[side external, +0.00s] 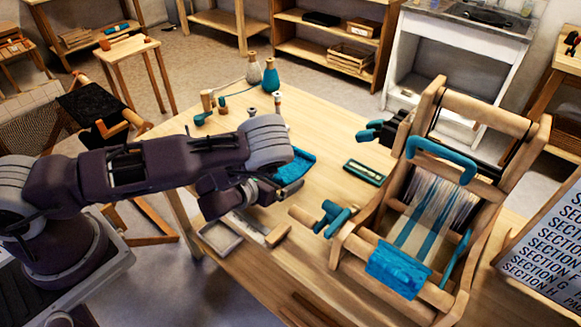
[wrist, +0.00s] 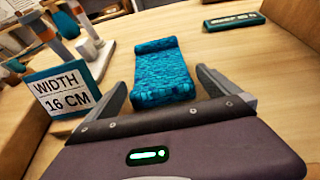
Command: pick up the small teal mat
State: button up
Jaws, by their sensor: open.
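The small teal mat (wrist: 160,72) lies on the wooden table ahead of my gripper (wrist: 166,80) in the wrist view. It looks textured, with a raised far end and a thick near edge. My gripper is open, with one finger to the left and one to the right of the mat's near part. I cannot tell whether either finger touches it. In the side view the mat (side external: 297,164) shows just right of my wrist, which hides part of it. The fingertips are hard to make out there.
A teal-edged sign reading "WIDTH 16 CM" (wrist: 66,96) stands close to the left finger. A wooden loom (side external: 352,244) with teal-striped weaving stands to the right. A teal slotted holder (side external: 365,171) lies between mat and loom. Two small bottles (side external: 270,76) stand at the back.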

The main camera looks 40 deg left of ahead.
jog(key=c, duration=1.3)
notch_tip(320, 180, up, 10)
jog(key=shift+r, duration=0.1)
jog(key=shift+c, duration=0.2)
